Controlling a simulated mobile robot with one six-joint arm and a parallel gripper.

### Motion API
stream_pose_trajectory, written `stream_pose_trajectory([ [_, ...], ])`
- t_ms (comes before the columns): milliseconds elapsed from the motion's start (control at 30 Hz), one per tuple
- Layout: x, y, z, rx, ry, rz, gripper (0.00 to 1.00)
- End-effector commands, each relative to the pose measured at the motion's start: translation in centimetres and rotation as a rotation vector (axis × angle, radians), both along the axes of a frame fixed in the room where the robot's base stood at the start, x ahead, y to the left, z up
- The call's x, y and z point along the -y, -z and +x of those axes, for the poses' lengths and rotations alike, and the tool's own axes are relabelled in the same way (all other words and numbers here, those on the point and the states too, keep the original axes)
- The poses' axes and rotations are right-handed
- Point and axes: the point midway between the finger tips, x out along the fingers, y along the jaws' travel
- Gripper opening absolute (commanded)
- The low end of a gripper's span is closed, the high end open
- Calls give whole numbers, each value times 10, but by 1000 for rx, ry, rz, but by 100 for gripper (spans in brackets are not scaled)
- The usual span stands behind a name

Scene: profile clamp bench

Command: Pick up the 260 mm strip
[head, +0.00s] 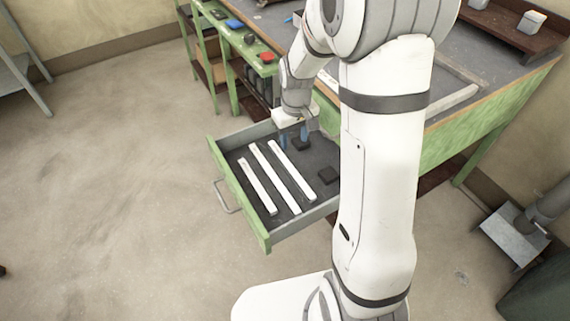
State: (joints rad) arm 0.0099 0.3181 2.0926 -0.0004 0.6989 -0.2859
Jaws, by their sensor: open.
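Three white strips lie side by side in the open drawer (264,240): a left strip (257,186), a middle strip (275,178) and a right strip (292,170). The middle one looks longest and the left one shortest. I cannot read any length marking, so I cannot tell which is the 260 mm strip. My gripper (293,136) points down over the back part of the drawer, just beyond the far end of the right strip. Its bluish fingers are apart, with no strip between them.
My arm hides the drawer's right side. Floor at left is clear.

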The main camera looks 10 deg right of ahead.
Motion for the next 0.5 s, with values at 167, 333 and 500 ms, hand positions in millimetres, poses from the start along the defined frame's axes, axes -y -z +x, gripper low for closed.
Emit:
stream_pose_trajectory([
  [167, 0, 57, 15, -28, -29, 0, 45],
  [333, 0, 76, 18, -34, -36, 0, 45],
  [500, -1, 92, 16, -34, -36, 0, 45],
])
